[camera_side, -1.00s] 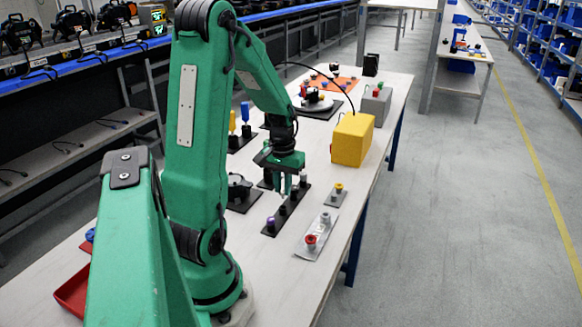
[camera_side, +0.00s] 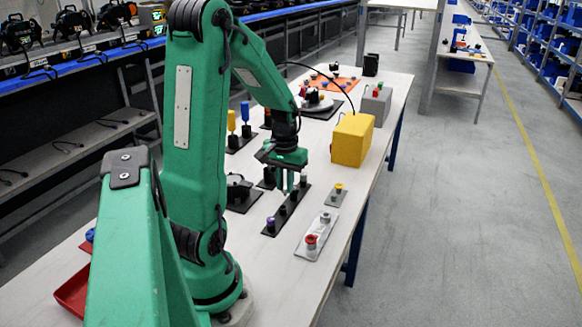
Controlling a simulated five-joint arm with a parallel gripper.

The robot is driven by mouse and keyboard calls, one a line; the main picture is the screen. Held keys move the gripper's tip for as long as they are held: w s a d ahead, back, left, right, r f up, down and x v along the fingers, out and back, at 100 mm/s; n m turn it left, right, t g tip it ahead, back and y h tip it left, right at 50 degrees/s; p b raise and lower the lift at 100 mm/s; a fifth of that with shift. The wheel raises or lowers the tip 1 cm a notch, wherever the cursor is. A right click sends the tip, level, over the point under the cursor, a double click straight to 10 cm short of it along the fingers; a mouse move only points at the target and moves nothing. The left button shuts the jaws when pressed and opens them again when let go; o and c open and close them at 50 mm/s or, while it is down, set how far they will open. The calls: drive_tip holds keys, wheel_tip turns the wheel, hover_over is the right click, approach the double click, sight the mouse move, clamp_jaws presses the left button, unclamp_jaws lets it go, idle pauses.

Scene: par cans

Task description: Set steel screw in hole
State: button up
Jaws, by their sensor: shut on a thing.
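My gripper (camera_side: 287,182) points down over the far part of a narrow black strip (camera_side: 272,233). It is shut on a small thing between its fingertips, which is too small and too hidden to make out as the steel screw. The strip carries a purple-topped piece (camera_side: 270,222) at its near end and dark pieces, such as one dark piece (camera_side: 282,210), along its length. I cannot tell whether the fingertips or the held thing touch the strip. No hole can be made out.
Right of the strip lie a pale plate (camera_side: 318,232) with a red-topped piece (camera_side: 311,241) and a grey-topped piece (camera_side: 325,217), and a small plate with a yellow-topped piece (camera_side: 338,188). A yellow box (camera_side: 352,140) stands behind. Blue and yellow upright pieces stand left.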

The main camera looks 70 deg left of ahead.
drive_tip(key=d+m, duration=0.1)
drive_tip(key=d, duration=0.3)
drive_tip(key=w+d+m, duration=0.1)
drive_tip(key=d, duration=0.3)
drive_tip(key=w+d+r+m, duration=0.1)
drive_tip(key=d+m, duration=0.1)
drive_tip(key=d, duration=0.3)
drive_tip(key=shift+s+d, duration=0.15)
drive_tip(key=shift+d, duration=0.3)
drive_tip(key=shift+f, duration=0.2)
drive_tip(key=shift+f, duration=2.65)
drive_tip(key=shift+f, duration=0.15)
drive_tip(key=o, duration=0.5)
drive_tip(key=shift+o, duration=0.4)
